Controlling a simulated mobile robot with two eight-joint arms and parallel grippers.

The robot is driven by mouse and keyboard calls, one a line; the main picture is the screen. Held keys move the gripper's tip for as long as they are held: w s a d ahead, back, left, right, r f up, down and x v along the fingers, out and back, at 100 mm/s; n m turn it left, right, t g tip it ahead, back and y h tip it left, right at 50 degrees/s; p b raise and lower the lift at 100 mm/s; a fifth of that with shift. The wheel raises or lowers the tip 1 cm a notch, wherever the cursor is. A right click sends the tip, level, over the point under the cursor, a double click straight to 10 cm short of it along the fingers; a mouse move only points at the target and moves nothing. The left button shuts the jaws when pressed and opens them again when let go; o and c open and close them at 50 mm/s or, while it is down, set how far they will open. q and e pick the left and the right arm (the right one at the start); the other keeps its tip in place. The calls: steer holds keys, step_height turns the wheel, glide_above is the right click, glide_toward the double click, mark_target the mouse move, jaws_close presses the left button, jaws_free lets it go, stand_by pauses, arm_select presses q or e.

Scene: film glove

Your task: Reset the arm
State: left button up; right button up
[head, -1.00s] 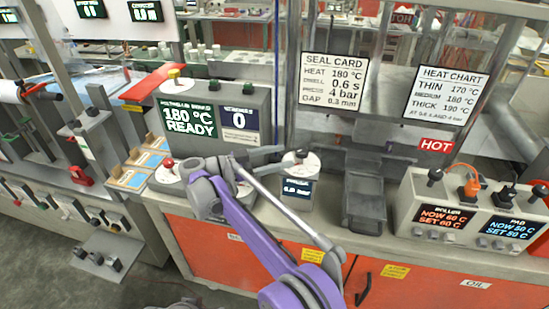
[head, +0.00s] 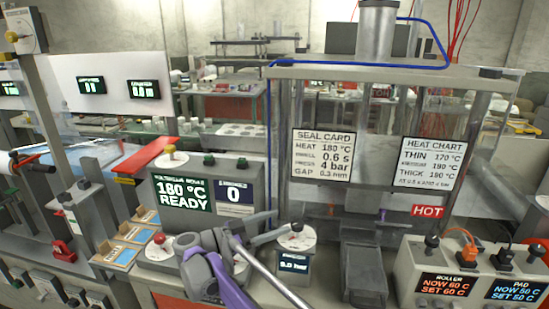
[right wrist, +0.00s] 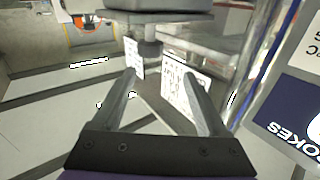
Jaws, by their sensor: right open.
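My right arm comes in from the bottom of the head view, with a purple link (head: 230,289). My right gripper (head: 287,222) is in front of the grey control box (head: 205,179), which reads 180 °C READY, just left of the round dial (head: 295,236). Its two fingers point right. In the right wrist view, the fingers (right wrist: 165,80) stand wide apart with nothing between them. Printed cards show beyond them. My left gripper is in neither view now.
The press has a seal card (head: 328,161), a heat chart (head: 431,165) and a red HOT sign (head: 428,211). The roller and pad controller (head: 465,277) is at right. Cardboard boxes (head: 128,239) lie at left.

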steer(key=w+d+r+n+t+y+p, duration=0.1)
steer(key=w+d+r+n+t+y, duration=0.2)
steer(key=r+t+y, duration=0.35)
steer(key=w+d+r+n+t+y, duration=0.1)
steer(key=d+r+n+t+y, duration=0.2)
steer(key=r+n+t+y, duration=0.4)
steer(key=s+d+f+n+g+y, duration=0.1)
steer(key=s+d+f+g, duration=0.3)
steer(key=s+f, duration=0.5)
steer(key=s+d+f+n+g+y+p, duration=0.1)
steer(key=s+d+f+g, duration=0.3)
steer(key=s+f, duration=0.6)
steer(key=s+d+f+n+g+y+p, duration=0.1)
steer(key=s+d+f+g, duration=0.3)
steer(key=s, duration=1.5)
step_height(320, 180, down, 6)
steer(key=g, duration=0.4)
steer(key=shift+s+d+r, duration=0.15)
steer(key=shift+s+d, duration=0.05)
steer(key=shift+d, duration=0.15)
